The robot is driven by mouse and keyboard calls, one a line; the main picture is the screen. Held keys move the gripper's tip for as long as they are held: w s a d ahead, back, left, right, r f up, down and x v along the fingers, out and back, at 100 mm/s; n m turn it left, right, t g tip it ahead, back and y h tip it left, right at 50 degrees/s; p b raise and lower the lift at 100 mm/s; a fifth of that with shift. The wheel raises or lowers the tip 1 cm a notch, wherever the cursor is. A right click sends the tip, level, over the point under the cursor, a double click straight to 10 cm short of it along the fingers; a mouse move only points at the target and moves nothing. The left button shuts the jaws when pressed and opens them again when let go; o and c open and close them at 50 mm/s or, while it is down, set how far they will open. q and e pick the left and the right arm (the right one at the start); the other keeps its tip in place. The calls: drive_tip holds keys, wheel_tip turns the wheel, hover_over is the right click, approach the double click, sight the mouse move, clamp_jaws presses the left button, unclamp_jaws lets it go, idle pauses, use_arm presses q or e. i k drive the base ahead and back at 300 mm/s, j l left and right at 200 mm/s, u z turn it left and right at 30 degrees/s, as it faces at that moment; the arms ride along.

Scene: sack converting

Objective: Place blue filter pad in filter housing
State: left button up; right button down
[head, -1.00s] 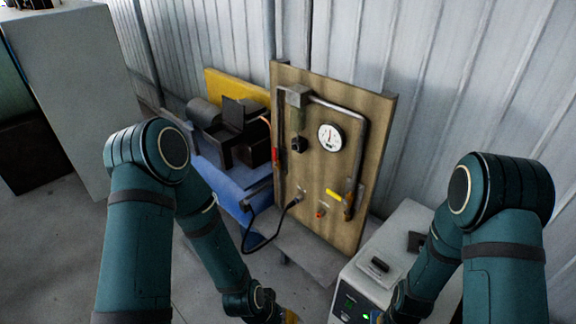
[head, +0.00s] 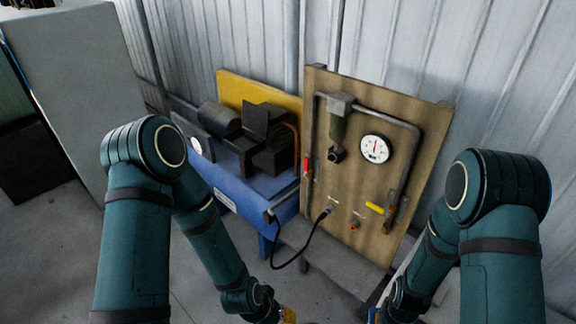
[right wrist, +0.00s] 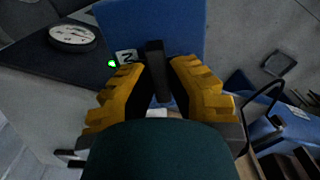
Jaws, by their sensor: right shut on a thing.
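In the right wrist view a flat blue pad (right wrist: 190,30) stands beyond the fingers, with a black bar (right wrist: 155,65) in front of it. My right gripper (right wrist: 158,80) is shut on this bar, which looks like the pad's handle. In the head view only a yellow bit of my right gripper (head: 374,315) shows at the bottom edge; the pad is hidden there. A yellow tip of my left gripper (head: 287,315) shows at the bottom edge, and its jaws are cut off. I cannot tell which part is the filter housing.
A wooden panel (head: 360,200) with a gauge (head: 375,149), pipes and a lever stands ahead. Left of it a blue cart (head: 235,185) carries dark machinery (head: 262,130). A black cable (head: 305,245) loops below the panel. A grey cabinet (head: 75,80) stands at left.

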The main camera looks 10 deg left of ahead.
sight(244, 146)
drive_tip(key=i+j, duration=0.15)
drive_tip(key=j, duration=0.3)
drive_tip(key=i+j+z, duration=0.1)
drive_tip(key=j, duration=0.35)
drive_tip(key=i+j, duration=0.2)
drive_tip(key=j, duration=0.25)
drive_tip(key=i+j, duration=0.15)
drive_tip(key=j, duration=0.3)
drive_tip(key=i+j+z, duration=0.1)
drive_tip(key=j, duration=0.35)
drive_tip(key=i+j, duration=0.15)
drive_tip(key=j, duration=0.3)
drive_tip(key=i+j+z, duration=0.1)
drive_tip(key=j, duration=0.4)
drive_tip(key=i+j, duration=0.15)
drive_tip(key=j, duration=0.2)
drive_tip(key=i+j, duration=0.15)
drive_tip(key=j, duration=0.15)
drive_tip(key=i+j, duration=0.15)
drive_tip(key=j, duration=0.2)
drive_tip(key=i+j+z, duration=0.1)
drive_tip(key=j, duration=0.25)
drive_tip(key=i+j, duration=0.4)
drive_tip(key=j, duration=0.3)
